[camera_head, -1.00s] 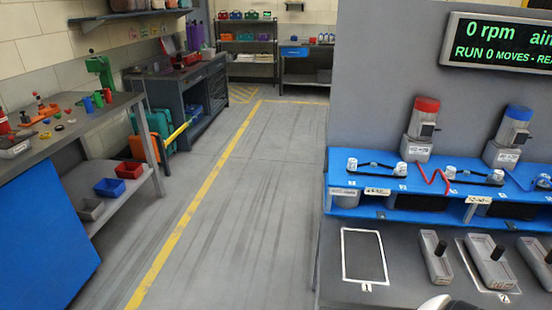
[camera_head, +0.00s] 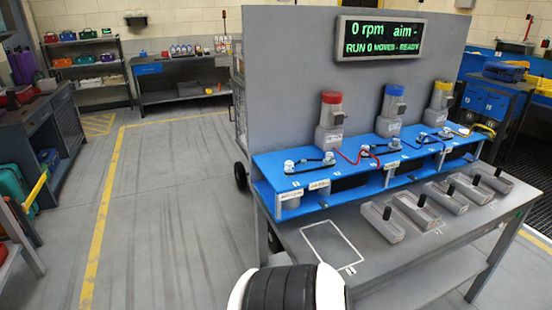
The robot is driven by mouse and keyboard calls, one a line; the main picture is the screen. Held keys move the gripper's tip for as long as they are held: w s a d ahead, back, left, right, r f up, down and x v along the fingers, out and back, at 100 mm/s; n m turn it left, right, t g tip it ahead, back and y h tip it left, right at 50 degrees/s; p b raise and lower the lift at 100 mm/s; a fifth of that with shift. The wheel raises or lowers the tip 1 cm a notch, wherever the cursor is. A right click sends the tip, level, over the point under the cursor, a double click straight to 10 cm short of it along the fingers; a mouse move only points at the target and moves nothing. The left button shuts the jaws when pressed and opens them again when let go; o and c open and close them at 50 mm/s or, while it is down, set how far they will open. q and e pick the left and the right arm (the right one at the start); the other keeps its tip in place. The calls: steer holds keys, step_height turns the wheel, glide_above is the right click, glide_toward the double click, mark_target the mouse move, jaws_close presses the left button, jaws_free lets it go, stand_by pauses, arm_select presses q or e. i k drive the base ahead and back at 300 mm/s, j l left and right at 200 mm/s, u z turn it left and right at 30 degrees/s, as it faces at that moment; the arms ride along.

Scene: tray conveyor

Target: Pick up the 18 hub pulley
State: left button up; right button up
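No part that I can read is marked 18, so I cannot tell which one is the 18 hub pulley. On the blue raised shelf (camera_head: 268,170) of the bench, small pale hubs (camera_head: 289,166) are linked by black belts or bars. Small labels on the shelf are too small to read. Several grey blocks with black upright knobs, one of them the nearest block (camera_head: 381,224), sit on the grey bench top (camera_head: 300,212). Neither gripper shows in the head view. A black and white rounded part at the bottom centre seems to be mine.
Three motors with red (camera_head: 331,98), blue (camera_head: 395,90) and yellow (camera_head: 442,88) caps stand behind the shelf. A display (camera_head: 390,38) reads 0 rpm. An empty white outlined rectangle (camera_head: 332,245) marks the bench's left. Open floor (camera_head: 170,220) lies left of the bench.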

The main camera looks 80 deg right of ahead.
mark_target(289, 166)
steer(key=i+z, duration=0.6)
steer(key=z, duration=0.2)
steer(key=i+z, duration=0.25)
steer(key=z, duration=0.15)
